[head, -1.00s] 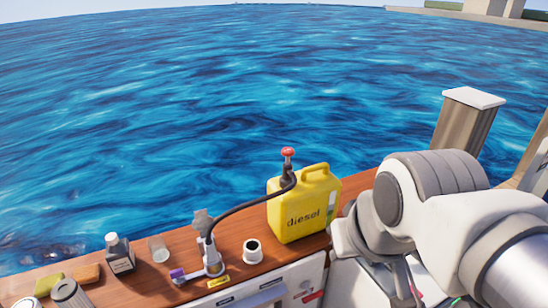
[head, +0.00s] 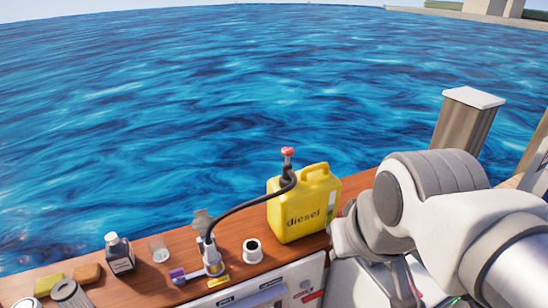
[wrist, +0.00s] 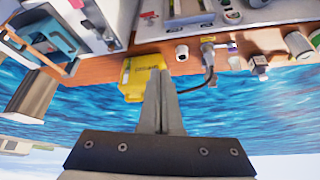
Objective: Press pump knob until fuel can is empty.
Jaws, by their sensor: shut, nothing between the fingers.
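The yellow diesel can (head: 303,208) stands upright on the wooden ledge in the head view. A red pump knob (head: 288,152) sits on top of the dark pump at the can's left side. A black hose (head: 243,206) runs from the pump to a metal filler fitting (head: 211,256) on the ledge. In the wrist view, which is upside down, my gripper (wrist: 161,74) is shut and empty. Its fingers overlap the yellow can (wrist: 135,79) in the picture and hide part of it, and the knob cannot be made out there. In the head view the fingers are out of sight.
A white cup with dark contents (head: 252,250), a clear glass (head: 158,248) and a dark bottle (head: 119,254) stand along the wooden ledge (head: 180,240). A purple-ended tool lies by the fitting. Wooden posts (head: 464,122) rise at right. Open water lies beyond the ledge.

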